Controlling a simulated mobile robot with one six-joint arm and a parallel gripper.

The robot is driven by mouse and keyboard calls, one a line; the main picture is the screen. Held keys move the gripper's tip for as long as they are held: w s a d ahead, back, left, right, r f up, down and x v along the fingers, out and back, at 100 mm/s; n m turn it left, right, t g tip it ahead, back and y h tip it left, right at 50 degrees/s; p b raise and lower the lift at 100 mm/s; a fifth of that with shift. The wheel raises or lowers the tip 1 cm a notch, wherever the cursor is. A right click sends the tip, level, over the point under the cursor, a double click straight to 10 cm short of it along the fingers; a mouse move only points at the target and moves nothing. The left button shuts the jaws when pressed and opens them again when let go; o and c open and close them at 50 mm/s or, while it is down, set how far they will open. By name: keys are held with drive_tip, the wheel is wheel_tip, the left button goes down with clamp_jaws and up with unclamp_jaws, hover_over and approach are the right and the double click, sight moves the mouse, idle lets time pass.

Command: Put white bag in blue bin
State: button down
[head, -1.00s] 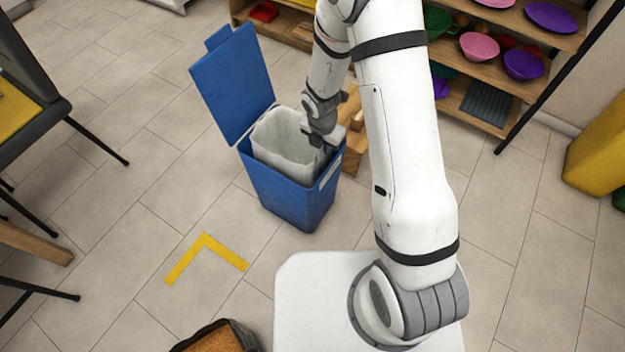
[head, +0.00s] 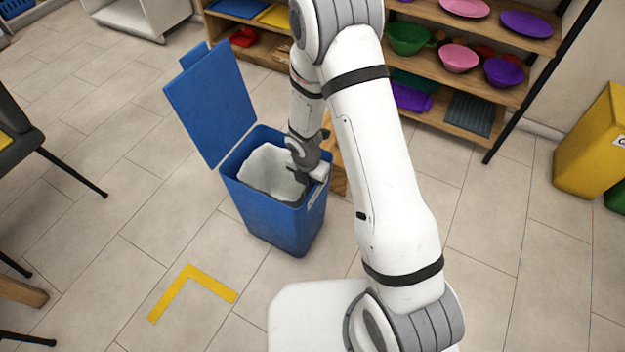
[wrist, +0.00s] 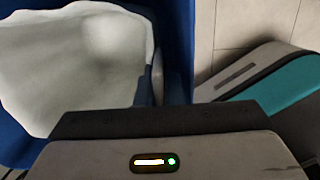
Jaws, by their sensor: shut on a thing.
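The blue bin (head: 265,222) stands on the floor with its lid (head: 212,105) swung up at the back left. The white bag (head: 266,170) is inside the bin's opening, its crumpled top at about rim height. My gripper (head: 302,177) is down at the right side of the opening, shut on the bag's edge. The fingertips are mostly hidden. In the wrist view the white bag (wrist: 75,60) fills the left, with the blue bin wall (wrist: 180,50) beside it. The lower part of the bag is hidden by the bin.
A wooden shelf unit (head: 470,108) with colourful bowls and trays stands behind. A wooden thing (head: 335,160) is partly hidden behind the bin. A yellow bin (head: 592,150) is at the far right. A yellow floor mark (head: 190,285) lies in front on open tiles. A chair (head: 30,140) is at left.

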drive_tip(key=shift+f, duration=0.4)
drive_tip(key=c, duration=1.8)
unclamp_jaws()
drive_tip(key=shift+c, duration=0.2)
